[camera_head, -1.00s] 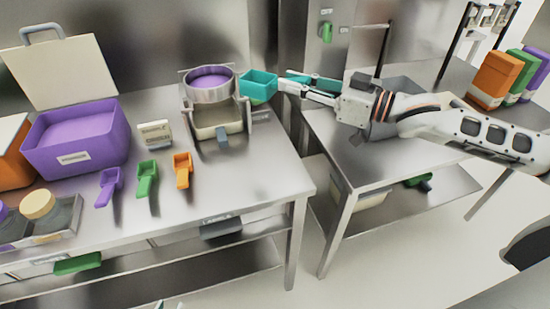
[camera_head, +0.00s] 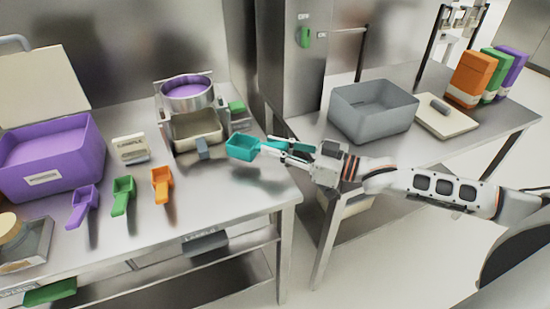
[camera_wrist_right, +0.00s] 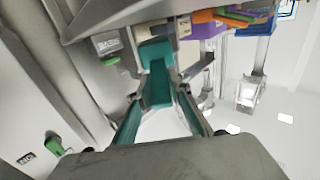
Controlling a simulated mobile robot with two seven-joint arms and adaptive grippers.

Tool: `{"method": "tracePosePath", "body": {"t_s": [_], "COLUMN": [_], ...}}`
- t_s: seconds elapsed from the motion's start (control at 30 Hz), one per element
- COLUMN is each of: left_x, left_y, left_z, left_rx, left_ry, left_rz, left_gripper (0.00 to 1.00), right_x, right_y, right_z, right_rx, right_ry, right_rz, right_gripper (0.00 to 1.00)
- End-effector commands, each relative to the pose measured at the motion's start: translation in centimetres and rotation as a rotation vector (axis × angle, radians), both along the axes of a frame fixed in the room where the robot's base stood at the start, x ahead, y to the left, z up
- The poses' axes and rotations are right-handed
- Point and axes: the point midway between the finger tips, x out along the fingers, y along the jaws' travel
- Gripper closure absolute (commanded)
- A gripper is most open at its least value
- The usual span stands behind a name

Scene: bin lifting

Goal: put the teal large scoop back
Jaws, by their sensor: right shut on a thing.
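The teal large scoop (camera_head: 241,149) is held by its handle in my right gripper (camera_head: 275,148), which is shut on it. The scoop's cup points left, over the right end of the left table, near the sifter's front right corner. I cannot tell how far it is above the table top. The right wrist view also shows the scoop (camera_wrist_right: 157,52) ahead of the gripper (camera_wrist_right: 160,95). A purple scoop (camera_head: 82,204), a green scoop (camera_head: 123,196) and an orange scoop (camera_head: 162,186) form a row on the left table. My left gripper is out of view.
The sifter (camera_head: 195,127), with purple powder on top, stands behind the scoop. A small label stand (camera_head: 131,149) and a purple bin (camera_head: 50,165) are further left. A grey bin (camera_head: 372,113) and several coloured boxes (camera_head: 474,80) stand on the right table. A gap separates the tables.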

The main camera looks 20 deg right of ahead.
Motion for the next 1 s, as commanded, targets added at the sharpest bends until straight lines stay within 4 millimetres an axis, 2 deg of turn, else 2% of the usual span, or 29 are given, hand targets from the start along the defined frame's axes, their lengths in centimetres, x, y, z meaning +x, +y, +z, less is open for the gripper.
{"method": "tracePosePath", "body": {"t_s": [0.1,0.2,0.63,0.67,0.7,1.0], "left_x": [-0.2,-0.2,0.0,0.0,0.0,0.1], "left_y": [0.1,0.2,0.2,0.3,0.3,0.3], "left_z": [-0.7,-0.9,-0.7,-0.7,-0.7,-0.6], "left_rx": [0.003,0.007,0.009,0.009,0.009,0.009], "left_ry": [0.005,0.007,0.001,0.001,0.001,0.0], "left_rz": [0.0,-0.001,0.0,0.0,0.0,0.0], "left_gripper": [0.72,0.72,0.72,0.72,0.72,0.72], "right_x": [0.0,0.0,0.0,0.0,0.0,0.0], "right_y": [0.0,0.0,0.0,0.0,0.0,0.0], "right_z": [-2.1,-3.3,-3.8,-3.8,-3.8,-3.7], "right_rx": [0.001,0.001,0.001,0.0,0.0,0.0], "right_ry": [0.004,0.004,0.002,0.001,0.001,0.001], "right_rz": [-0.001,-0.001,0.0,0.0,0.0,0.0], "right_gripper": [1.0,1.0,1.0,0.76,0.66,0.64]}}
